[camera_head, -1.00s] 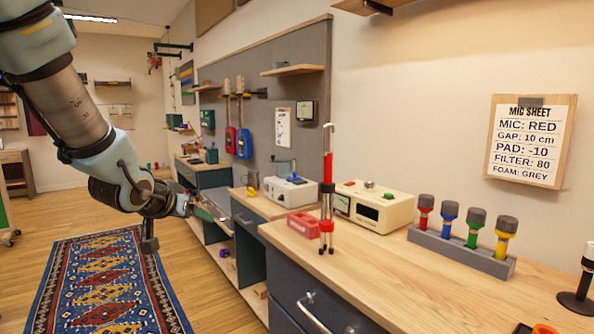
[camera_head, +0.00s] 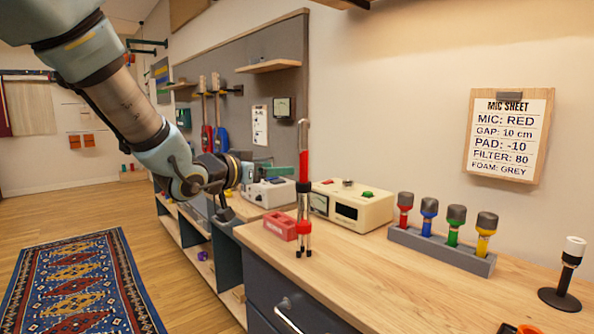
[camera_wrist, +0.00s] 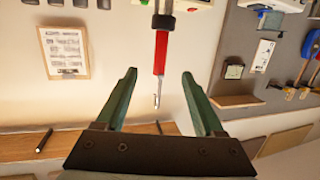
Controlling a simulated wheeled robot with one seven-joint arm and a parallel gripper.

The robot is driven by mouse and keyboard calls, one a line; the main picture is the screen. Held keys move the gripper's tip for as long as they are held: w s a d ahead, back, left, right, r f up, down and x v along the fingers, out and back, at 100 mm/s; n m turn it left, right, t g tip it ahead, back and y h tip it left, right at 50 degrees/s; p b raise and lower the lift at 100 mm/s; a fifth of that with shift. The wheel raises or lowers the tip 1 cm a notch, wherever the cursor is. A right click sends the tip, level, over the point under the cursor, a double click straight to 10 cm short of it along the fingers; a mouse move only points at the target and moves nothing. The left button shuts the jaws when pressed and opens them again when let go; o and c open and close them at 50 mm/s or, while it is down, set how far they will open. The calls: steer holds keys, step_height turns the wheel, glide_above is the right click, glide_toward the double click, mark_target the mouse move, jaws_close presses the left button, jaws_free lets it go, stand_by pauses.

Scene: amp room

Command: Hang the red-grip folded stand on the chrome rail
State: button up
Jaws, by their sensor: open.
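The red-grip folded stand (camera_head: 304,180) stands upright on the wooden counter, with a red grip, black collars and a chrome hook on top. In the wrist view the stand (camera_wrist: 161,52) appears upside down, with its hook end between my two fingers in the picture. My gripper (camera_head: 262,168) is open and empty, pointing at the stand from the left; its green fingers show clearly in the wrist view (camera_wrist: 159,75). I cannot tell how far the stand is from the fingertips. I cannot make out a chrome rail for hanging in these frames.
A red block (camera_head: 280,227) and a cream meter box (camera_head: 352,206) are close to the stand. A grey rack (camera_head: 440,250) of coloured microphones stands to the right. A wooden shelf (camera_head: 268,67) is on the grey panel.

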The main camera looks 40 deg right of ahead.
mark_target(301, 166)
steer(key=shift+b+x, duration=0.5)
steer(key=shift+x, duration=4.5)
steer(key=shift+w, duration=0.1)
steer(key=shift+c, duration=0.3)
jaws_close()
steer(key=shift+r, duration=0.2)
steer(key=shift+r+p, duration=1.9)
steer(key=shift+r, duration=0.45)
